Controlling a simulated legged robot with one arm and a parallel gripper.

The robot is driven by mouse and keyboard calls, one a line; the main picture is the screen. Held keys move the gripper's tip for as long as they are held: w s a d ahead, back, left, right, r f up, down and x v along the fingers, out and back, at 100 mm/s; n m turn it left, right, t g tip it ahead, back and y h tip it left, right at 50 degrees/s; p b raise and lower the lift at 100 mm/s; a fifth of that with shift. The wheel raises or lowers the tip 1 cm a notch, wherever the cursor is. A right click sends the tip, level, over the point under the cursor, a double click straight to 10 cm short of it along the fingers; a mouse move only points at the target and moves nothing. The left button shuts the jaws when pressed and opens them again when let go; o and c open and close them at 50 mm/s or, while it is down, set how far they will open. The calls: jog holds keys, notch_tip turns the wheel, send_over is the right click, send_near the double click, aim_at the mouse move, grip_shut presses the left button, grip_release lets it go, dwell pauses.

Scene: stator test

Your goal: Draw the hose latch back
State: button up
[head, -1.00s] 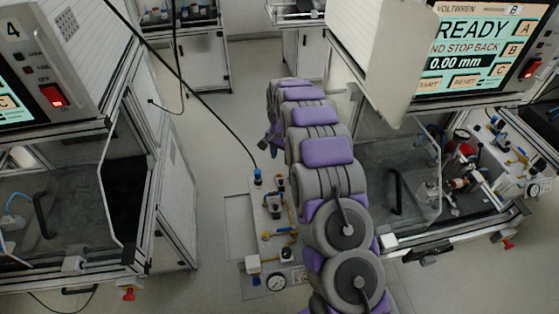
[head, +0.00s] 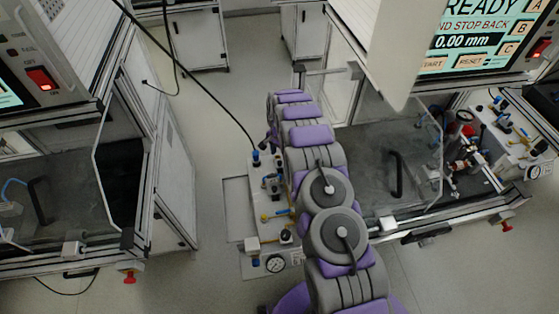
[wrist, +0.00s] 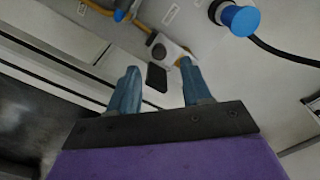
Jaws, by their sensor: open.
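A black hose runs down to a blue hose fitting (head: 256,158) at the far end of a pale floor panel in the head view. In the wrist view a blue cap (wrist: 240,19) with a black cable or hose leaving it is at upper right, apart from my fingers. My gripper (wrist: 158,68) is open, with two blue fingers spread and nothing held. A white block with a round dark hole (wrist: 165,48) and a black tab (wrist: 157,77) shows beyond and between the fingertips. I cannot tell which part is the latch. In the head view my arm hides my gripper.
The pale panel (head: 252,215) carries yellow pipes, valves and a pressure gauge (head: 276,263). A machine frame with a clear door (head: 385,165) stands close right of my arm; another (head: 70,190) stands left. Grey floor between the left frame and panel is clear.

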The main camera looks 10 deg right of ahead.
aim_at(280, 162)
jog(key=shift+f, duration=2.6)
jog(key=shift+c, duration=0.3)
grip_shut()
